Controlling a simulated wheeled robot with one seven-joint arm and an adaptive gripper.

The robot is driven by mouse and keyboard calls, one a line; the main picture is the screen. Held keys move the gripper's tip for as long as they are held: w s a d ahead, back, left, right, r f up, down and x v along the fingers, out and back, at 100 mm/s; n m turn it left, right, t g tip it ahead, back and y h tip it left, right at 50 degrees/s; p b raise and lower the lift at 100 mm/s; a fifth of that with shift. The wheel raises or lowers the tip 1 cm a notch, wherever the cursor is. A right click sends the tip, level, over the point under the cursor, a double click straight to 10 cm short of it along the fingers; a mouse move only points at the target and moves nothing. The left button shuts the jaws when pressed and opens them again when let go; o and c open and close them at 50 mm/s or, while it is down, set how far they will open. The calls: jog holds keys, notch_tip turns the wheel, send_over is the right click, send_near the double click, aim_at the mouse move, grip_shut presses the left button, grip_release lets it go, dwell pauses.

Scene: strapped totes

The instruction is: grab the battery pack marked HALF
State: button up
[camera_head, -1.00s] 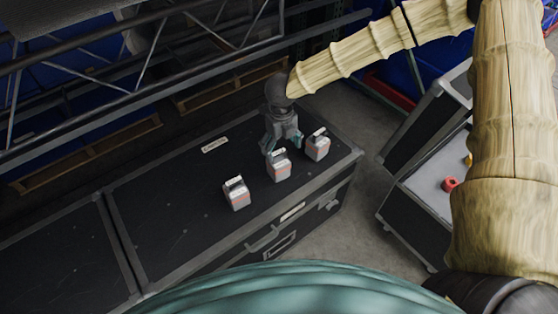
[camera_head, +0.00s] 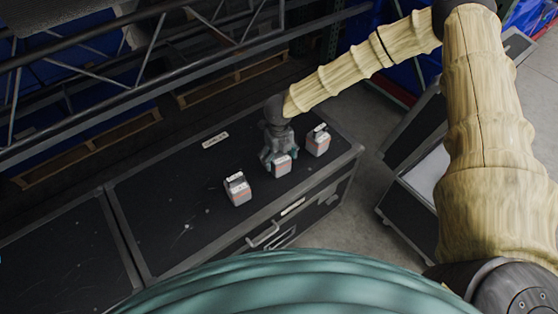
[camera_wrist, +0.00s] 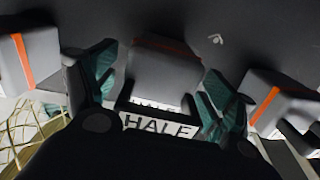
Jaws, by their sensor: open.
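The battery pack marked HALF (camera_wrist: 165,72) is in the middle of the wrist view, with its label (camera_wrist: 158,126) readable near my wrist. In the head view it is the middle pack (camera_head: 282,166) of three on the black case. My gripper (camera_wrist: 158,85) is open, with one teal finger on each side of this pack. Whether the fingers touch it I cannot tell. My gripper in the head view (camera_head: 279,160) is over the middle pack and hides its top.
Similar grey packs with an orange stripe stand to the left (camera_head: 238,190) and right (camera_head: 318,141), close to my fingers. An open case (camera_head: 412,205) stands on the floor at right.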

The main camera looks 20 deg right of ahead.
jog(key=shift+f, duration=0.85)
jog(key=c, duration=1.5)
